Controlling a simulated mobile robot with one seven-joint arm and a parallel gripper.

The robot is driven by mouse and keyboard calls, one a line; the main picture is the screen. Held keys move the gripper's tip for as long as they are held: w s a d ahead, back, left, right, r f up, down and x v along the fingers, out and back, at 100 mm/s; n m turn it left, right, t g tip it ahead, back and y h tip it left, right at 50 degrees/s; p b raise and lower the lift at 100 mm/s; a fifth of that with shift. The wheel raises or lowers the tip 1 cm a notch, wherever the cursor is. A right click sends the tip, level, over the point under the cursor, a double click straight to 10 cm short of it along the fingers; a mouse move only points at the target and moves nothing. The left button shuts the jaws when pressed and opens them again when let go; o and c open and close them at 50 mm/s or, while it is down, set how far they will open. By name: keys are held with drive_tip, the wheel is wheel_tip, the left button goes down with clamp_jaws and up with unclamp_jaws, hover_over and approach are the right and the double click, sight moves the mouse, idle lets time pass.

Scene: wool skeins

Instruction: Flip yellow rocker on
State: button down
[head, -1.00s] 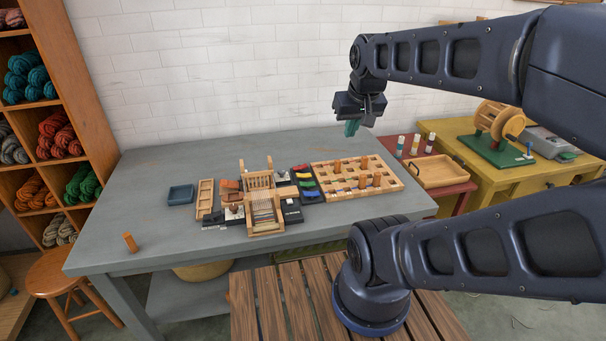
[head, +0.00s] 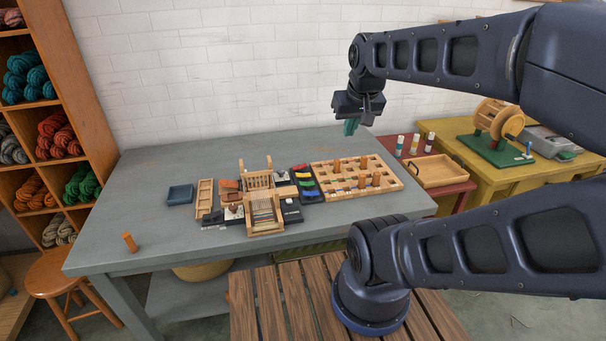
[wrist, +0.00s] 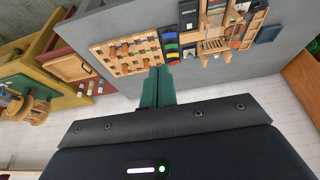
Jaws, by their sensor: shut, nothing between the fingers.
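A dark panel with a row of coloured rockers lies on the grey table, between the small loom and the pegboard. The yellow rocker (head: 303,177) sits between the red one and the green one. In the wrist view the rocker panel (wrist: 171,45) is just beyond my fingertips in the picture. The rockers are too small to tell which way each is tilted. My gripper (head: 350,128) has teal fingers, shut and empty, high above the back right of the table. The fingers also show in the wrist view (wrist: 157,74), close together.
A wooden pegboard (head: 334,191) with several upright pegs lies right of the rockers. A small loom (head: 266,222) stands to their left. A blue tray (head: 180,194) and a lone peg (head: 129,242) are farther left.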

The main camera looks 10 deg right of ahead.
drive_tip(key=w+g, duration=0.1)
drive_tip(key=w, duration=0.9)
drive_tip(key=g+y, duration=0.4)
hover_over(299, 174)
drive_tip(key=d, duration=0.5)
wheel_tip(299, 174, down, 24)
drive_tip(key=shift+f, duration=0.2)
drive_tip(key=shift+s, duration=0.1)
drive_tip(key=x, duration=1.4)
drive_tip(key=shift+w+d+f, duration=0.1)
drive_tip(key=shift+w+d, duration=0.15)
drive_tip(key=shift+h, duration=0.3)
